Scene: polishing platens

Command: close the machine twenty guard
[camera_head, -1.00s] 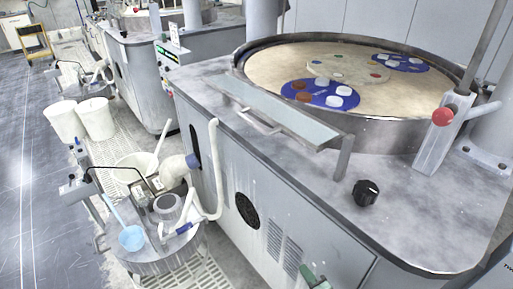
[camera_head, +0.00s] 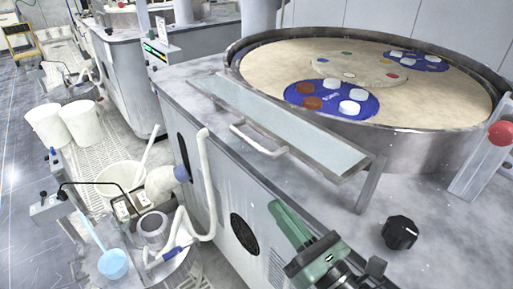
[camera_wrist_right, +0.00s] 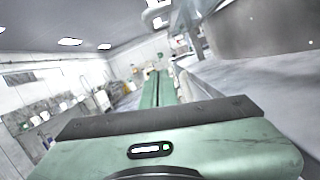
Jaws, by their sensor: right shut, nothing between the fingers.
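The guard (camera_head: 285,127) is a long pale see-through panel in a grey metal frame along the front of the round polishing platen (camera_head: 455,105). It slopes outward over the machine's front edge, with a bar handle (camera_head: 256,143) on its near long side. My right gripper (camera_head: 279,207) is green and comes in from the bottom, in front of the machine's front face. It is below and to the right of the handle, apart from it. In the right wrist view its fingers (camera_wrist_right: 159,86) are together with nothing between them. My left gripper is not in view.
A black knob (camera_head: 399,233) stands on the machine top and a red button (camera_head: 501,133) is at the right. Blue discs with white and brown pieces lie on the platen. A small side table with a blue ladle (camera_head: 113,264) and white buckets (camera_head: 80,122) are at left.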

